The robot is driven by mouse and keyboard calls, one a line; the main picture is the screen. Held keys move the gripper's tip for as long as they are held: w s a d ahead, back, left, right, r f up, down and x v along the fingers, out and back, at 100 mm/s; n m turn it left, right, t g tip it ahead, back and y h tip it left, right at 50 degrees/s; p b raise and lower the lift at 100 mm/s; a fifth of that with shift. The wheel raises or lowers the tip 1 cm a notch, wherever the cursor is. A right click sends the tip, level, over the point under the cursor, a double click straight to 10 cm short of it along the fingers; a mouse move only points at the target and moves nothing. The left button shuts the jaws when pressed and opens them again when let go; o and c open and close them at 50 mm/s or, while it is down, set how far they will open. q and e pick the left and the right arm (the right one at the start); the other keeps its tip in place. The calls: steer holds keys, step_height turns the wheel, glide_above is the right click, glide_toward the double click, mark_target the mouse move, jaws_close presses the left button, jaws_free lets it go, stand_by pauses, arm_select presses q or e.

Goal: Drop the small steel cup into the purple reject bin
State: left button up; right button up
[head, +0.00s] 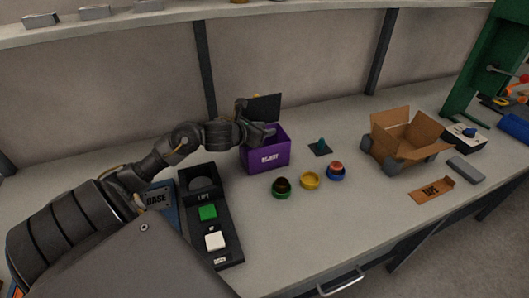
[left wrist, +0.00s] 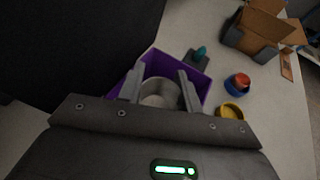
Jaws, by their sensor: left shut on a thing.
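The purple reject bin (head: 265,157) stands on the bench in the middle of the head view, its label facing me. Its purple wall also shows in the left wrist view (left wrist: 200,66). My left gripper (head: 262,131) is above the bin's opening. In the left wrist view the gripper (left wrist: 161,82) is shut on the small steel cup (left wrist: 160,94), which sits between its two fingers with the bin around and below it. In the head view I cannot make out the cup behind the gripper and wrist. My right gripper is not in view.
A dark panel (head: 264,107) rises behind the bin. A cardboard box (head: 405,132) is farther right. A button box (head: 228,243) is at left.

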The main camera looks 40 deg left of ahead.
arm_select(q)
steer(key=shift+f, duration=0.35)
steer(key=o, duration=1)
steer(key=shift+o, duration=0.2)
steer(key=shift+s, duration=0.1)
steer(key=b+v, duration=0.1)
steer(key=v, duration=0.9)
steer(key=shift+s, duration=0.3)
